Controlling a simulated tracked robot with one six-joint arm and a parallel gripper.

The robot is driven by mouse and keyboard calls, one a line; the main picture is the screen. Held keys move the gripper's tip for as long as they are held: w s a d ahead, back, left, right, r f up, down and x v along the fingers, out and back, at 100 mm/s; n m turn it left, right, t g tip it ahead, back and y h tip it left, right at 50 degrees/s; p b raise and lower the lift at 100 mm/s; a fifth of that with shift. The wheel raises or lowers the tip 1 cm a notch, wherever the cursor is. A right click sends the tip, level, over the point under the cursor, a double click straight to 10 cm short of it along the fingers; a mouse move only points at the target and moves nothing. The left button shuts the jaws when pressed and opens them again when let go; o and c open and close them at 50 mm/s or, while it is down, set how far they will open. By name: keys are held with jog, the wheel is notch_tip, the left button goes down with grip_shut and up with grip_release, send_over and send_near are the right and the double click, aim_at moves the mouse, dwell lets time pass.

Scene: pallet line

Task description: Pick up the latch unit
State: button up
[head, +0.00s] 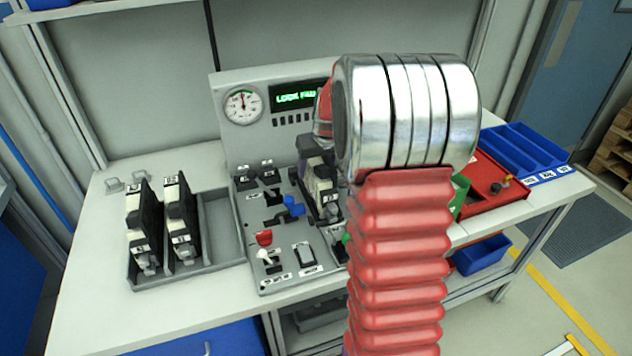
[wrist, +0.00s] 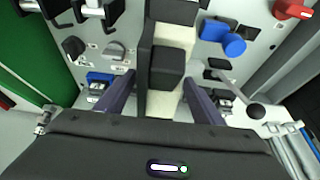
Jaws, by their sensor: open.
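A black-and-white block-shaped unit, which looks like the latch unit (head: 322,187), stands on the sloped grey control panel, partly hidden by my arm. In the wrist view the same unit (wrist: 166,68) runs up the middle of the picture. My gripper (wrist: 158,82) is open, with one dark finger on each side of the unit's lower part. I cannot tell whether either finger touches it. Two similar black-and-white units, a left one (head: 146,226) and a right one (head: 181,220), stand upright side by side in a grey tray (head: 222,222) left of the panel.
The panel carries a gauge (head: 243,105), a green-lit display (head: 296,96), a blue knob (head: 293,206), a red knob (head: 264,238) and levers close around the unit. A red tray (head: 497,180) and blue bins (head: 527,150) stand at the right. The tray's right slot is empty.

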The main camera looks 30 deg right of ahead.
jog(key=shift+c, duration=0.2)
dwell(0.3)
grip_shut()
dwell(0.6)
